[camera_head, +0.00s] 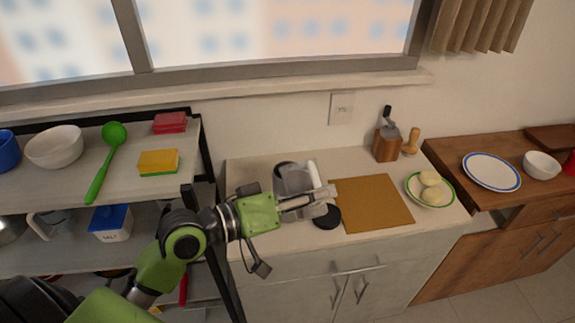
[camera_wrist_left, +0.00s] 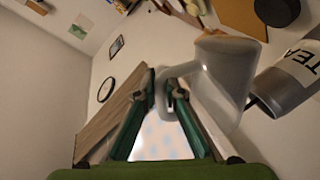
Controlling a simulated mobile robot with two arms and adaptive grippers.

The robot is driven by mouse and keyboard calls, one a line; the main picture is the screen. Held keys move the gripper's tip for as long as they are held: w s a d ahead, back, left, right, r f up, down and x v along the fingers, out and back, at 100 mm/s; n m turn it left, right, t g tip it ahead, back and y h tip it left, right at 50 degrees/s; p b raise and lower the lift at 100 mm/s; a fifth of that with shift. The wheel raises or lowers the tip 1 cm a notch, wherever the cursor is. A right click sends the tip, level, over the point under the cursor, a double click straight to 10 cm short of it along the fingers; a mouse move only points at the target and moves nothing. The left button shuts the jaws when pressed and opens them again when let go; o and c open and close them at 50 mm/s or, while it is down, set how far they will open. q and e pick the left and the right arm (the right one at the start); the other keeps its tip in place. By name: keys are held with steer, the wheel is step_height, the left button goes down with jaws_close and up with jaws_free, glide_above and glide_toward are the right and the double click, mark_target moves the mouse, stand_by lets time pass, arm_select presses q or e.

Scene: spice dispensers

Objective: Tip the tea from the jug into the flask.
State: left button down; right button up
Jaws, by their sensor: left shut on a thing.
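My left gripper (camera_head: 318,193) is shut on the handle of the grey jug (camera_wrist_left: 226,78) and holds it above the left part of the counter. In the head view the jug (camera_head: 294,180) shows just beyond the fingers. The metallic flask (camera_wrist_left: 294,80), labelled TEA, is close beside the jug in the left wrist view, with its dark mouth toward it. In the head view the flask is largely hidden behind the jug. I cannot see any tea or tell whether the two touch. My right gripper is out of view.
A black disc (camera_head: 328,217) lies on the counter (camera_head: 251,172) near the gripper. A brown board (camera_head: 372,203), a plate (camera_head: 443,201) with round pale pieces and a wooden grinder (camera_head: 386,146) are to the right. A shelf rack (camera_head: 152,190) stands at left.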

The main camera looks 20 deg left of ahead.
mark_target(317, 180)
arm_select(q)
steer(key=shift+w+r+n+p, duration=0.1)
steer(key=shift+r+n+p, duration=0.3)
steer(key=shift+r, duration=0.25)
steer(key=shift+w+a+r+n+p, duration=0.2)
steer(key=shift+a+r+n+p, duration=0.1)
steer(key=shift+r+p, duration=0.2)
steer(key=shift+w+r, duration=0.1)
steer(key=shift+w+a+r+n+g+p, duration=0.15)
steer(key=shift+a+r+n+g+p, duration=0.15)
steer(key=shift+r+n+p, duration=0.35)
steer(key=shift+w+f, duration=0.1)
